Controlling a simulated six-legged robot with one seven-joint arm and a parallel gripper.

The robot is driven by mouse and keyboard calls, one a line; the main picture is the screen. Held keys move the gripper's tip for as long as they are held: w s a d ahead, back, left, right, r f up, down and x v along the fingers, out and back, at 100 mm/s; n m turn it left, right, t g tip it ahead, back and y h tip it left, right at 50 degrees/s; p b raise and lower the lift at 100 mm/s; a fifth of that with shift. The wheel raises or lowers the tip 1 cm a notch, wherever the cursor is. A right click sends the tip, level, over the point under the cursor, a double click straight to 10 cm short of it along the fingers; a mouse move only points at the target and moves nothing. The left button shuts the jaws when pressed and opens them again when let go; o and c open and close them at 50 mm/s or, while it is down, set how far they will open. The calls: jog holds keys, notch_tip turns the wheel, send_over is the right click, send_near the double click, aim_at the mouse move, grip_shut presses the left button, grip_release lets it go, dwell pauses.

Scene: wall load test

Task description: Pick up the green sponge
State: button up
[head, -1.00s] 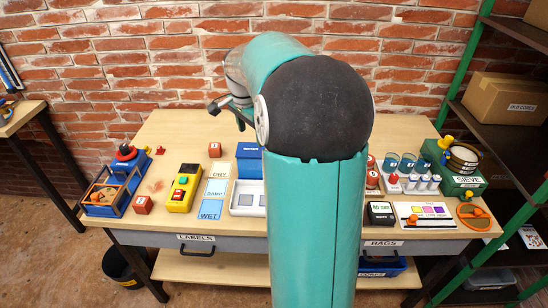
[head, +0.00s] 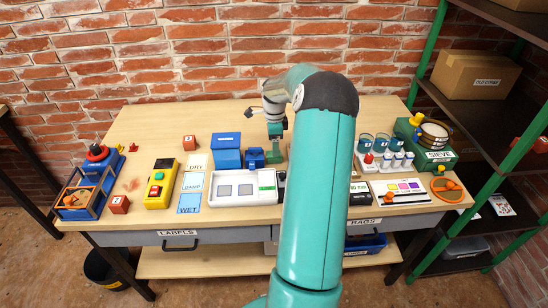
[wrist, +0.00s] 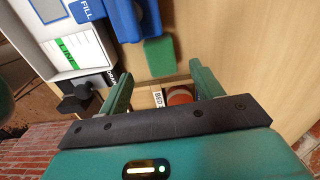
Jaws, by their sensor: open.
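The green sponge (wrist: 159,56), a small plain green block, lies on the wooden tabletop beside a blue fixture (wrist: 133,18) in the wrist view. My gripper (wrist: 161,80) is open and empty. Its two green fingers stand apart on either side of the view's middle, and the sponge shows just beyond the gap between them.
A white tray (head: 214,200) with grey pads lies in front of the blue fixture. A yellow device (head: 160,190), moisture cards and red blocks are to the left. Bottles and the sieve box (head: 437,158) stand to the right. The back left tabletop is clear.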

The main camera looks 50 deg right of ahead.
notch_tip(320, 180, down, 6)
jog(key=shift+w+r, duration=0.1)
jog(key=shift+c, duration=0.3)
jog(key=c, duration=1)
